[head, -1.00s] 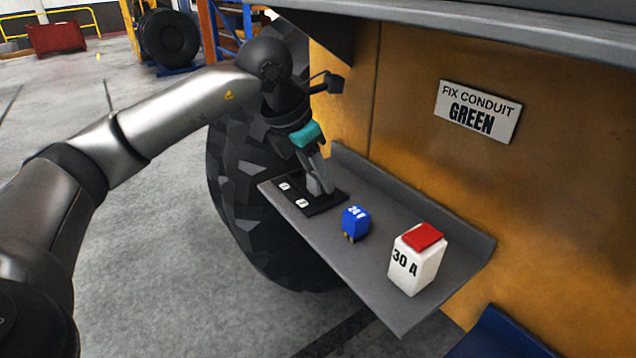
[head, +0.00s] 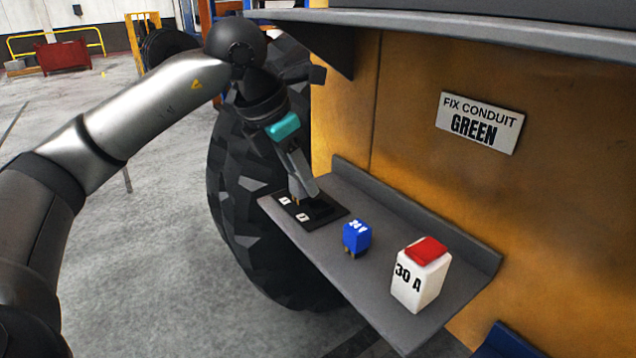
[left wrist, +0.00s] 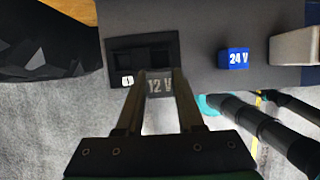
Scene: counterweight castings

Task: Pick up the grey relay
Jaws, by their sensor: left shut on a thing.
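The grey relay (left wrist: 159,84), marked 12 V, is between the fingers of my left gripper in the left wrist view. My left gripper (head: 299,190) is shut on it, just over the dark socket plate (head: 327,203) at the far end of the shelf. In the head view the fingers mostly hide the relay. The socket plate also shows in the left wrist view (left wrist: 113,43), with two dark openings and a white label. My right gripper is not seen.
A blue relay (head: 357,237) marked 24 V and a white box (head: 420,284) with a red top stand on the grey shelf (head: 383,292). A raised lip runs along the wall side. A big black tyre (head: 238,205) stands beside the shelf. A sign reads FIX CONDUIT GREEN.

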